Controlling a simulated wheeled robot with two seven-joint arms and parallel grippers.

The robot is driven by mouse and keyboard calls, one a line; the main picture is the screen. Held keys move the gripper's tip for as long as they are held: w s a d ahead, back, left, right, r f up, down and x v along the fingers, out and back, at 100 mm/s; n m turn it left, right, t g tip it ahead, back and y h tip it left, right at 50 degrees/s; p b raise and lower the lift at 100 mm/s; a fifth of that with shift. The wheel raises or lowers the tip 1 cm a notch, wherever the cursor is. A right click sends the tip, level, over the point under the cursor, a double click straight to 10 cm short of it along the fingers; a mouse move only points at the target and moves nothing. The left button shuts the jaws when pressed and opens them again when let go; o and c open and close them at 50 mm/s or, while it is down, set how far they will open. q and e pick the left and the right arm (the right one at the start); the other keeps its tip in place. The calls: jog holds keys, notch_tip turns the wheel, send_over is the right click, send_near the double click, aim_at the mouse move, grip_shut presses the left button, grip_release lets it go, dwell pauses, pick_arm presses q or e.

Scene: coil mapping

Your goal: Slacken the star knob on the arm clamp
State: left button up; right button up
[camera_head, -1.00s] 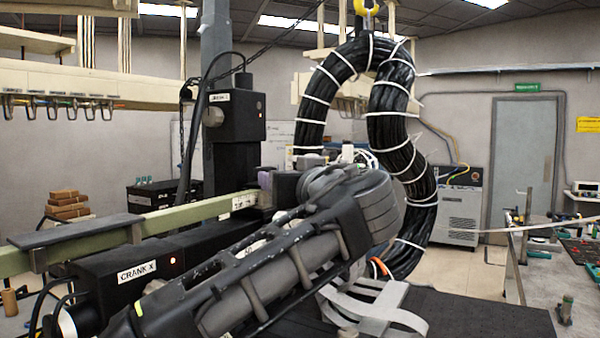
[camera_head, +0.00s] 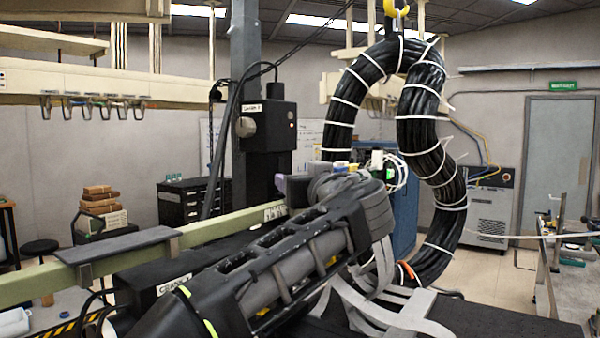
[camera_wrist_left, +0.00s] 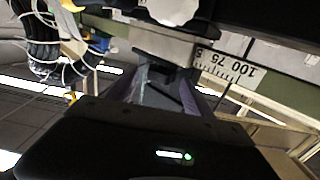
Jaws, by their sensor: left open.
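My left arm crosses the head view from the lower left, and its wrist hides most of the clamp area. The left gripper (camera_wrist_left: 170,92) is open in the left wrist view, its purple-lined fingers pointing at the underside of a pale block (camera_wrist_left: 172,47). A dark shape (camera_wrist_left: 172,80) stands between the fingers; I cannot tell whether it is the star knob or whether the fingers touch it. A purple fingertip (camera_head: 280,183) shows beside the green beam (camera_head: 215,225) in the head view. A printed scale (camera_wrist_left: 228,66) lies right of the block. My right gripper is out of view.
A thick black cable bundle (camera_head: 418,100) with white ties hangs from a yellow hook, right of my wrist. A dark column with a black box (camera_head: 268,125) stands behind the beam. Grey straps (camera_head: 385,310) lie on the dark surface at front right.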

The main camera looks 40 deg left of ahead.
pick_arm(q)
jog(key=shift+w+a, duration=0.25)
jog(key=shift+a, duration=0.1)
jog(key=shift+c, duration=0.4)
grip_shut()
